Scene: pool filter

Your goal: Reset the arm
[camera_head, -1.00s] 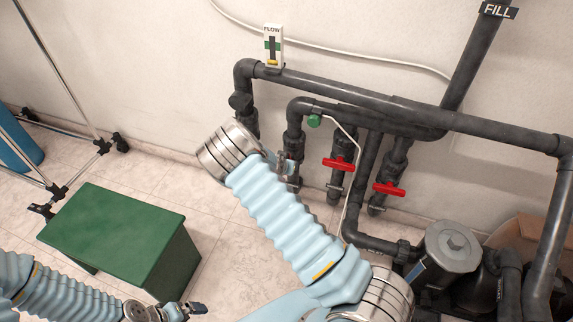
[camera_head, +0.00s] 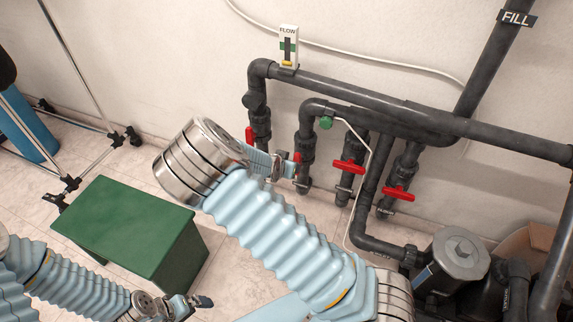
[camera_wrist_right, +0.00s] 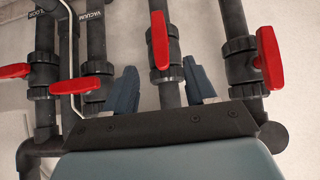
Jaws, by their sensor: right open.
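My right arm reaches across the middle of the head view. Its gripper (camera_head: 284,167) is small there, in front of the pipes and partly hidden by the wrist. In the right wrist view the right gripper (camera_wrist_right: 160,90) is open. Its two fingers stand apart with a pipe and an upright red valve handle (camera_wrist_right: 160,40) beyond the gap; I see nothing held, and contact cannot be judged. My left gripper (camera_head: 200,302) is low at the bottom left of the head view, beside the green box; its jaw state is too small to tell.
Black pipes with several red valve handles (camera_head: 348,167) run along the wall. A grey pump lid (camera_head: 455,254) is at lower right. A green box (camera_head: 125,228) stands on the floor at left, near a metal rack (camera_head: 85,80). Tiled floor shows around the box.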

